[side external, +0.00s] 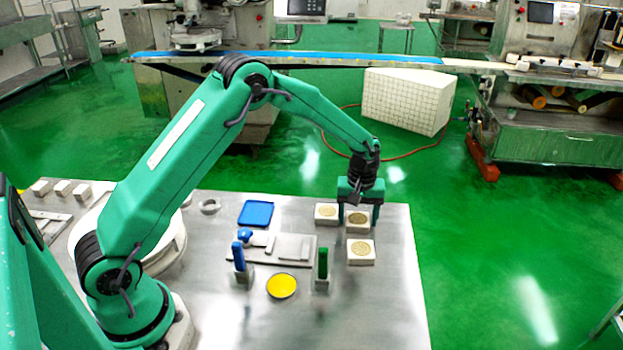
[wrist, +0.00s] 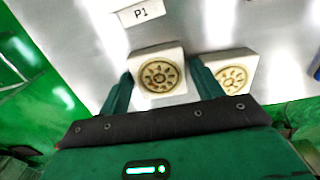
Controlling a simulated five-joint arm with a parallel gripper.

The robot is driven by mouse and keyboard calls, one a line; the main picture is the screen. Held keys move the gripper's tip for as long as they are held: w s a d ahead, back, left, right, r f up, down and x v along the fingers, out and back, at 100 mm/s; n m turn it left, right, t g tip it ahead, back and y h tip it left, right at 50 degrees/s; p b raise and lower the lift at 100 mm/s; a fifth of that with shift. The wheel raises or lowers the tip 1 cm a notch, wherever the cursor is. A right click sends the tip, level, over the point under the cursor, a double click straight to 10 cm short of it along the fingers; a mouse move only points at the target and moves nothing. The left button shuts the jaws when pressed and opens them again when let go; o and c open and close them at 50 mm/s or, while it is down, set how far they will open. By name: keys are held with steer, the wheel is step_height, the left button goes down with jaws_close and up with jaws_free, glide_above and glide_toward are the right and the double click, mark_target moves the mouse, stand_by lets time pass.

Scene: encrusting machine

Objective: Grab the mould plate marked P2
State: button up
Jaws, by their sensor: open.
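Three pale square mould plates with round tan patterns sit at the table's right end in the side view: one at left (side external: 326,213), a middle one (side external: 358,225) and a nearer one (side external: 361,252). My gripper (side external: 358,212) is open over the middle plate, fingers pointing down. In the wrist view a plate (wrist: 158,75) shows between the open fingers (wrist: 162,78), with no clear grip on it. A second plate (wrist: 232,75) is beside the right finger, partly hidden by it. No P2 mark is readable.
A blue tray (side external: 256,213), a yellow dish (side external: 282,286), a blue-handled tool (side external: 239,256) and a green-handled tool (side external: 322,264) stand left of the plates. The steel table (side external: 385,310) is bare at front right; its right edge is close to the plates.

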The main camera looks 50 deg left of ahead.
mark_target(359, 220)
stand_by(0.4)
steer(key=c, duration=0.8)
steer(key=shift+r, duration=0.2)
steer(key=shift+r, duration=0.5)
steer(key=r, duration=0.3)
steer(key=shift+s+d+r, duration=0.1)
steer(key=shift+d+r, duration=0.05)
steer(key=shift+d, duration=0.15)
steer(key=s+d+r, duration=0.6)
steer(key=d, duration=0.3)
steer(key=shift+d+r, duration=0.2)
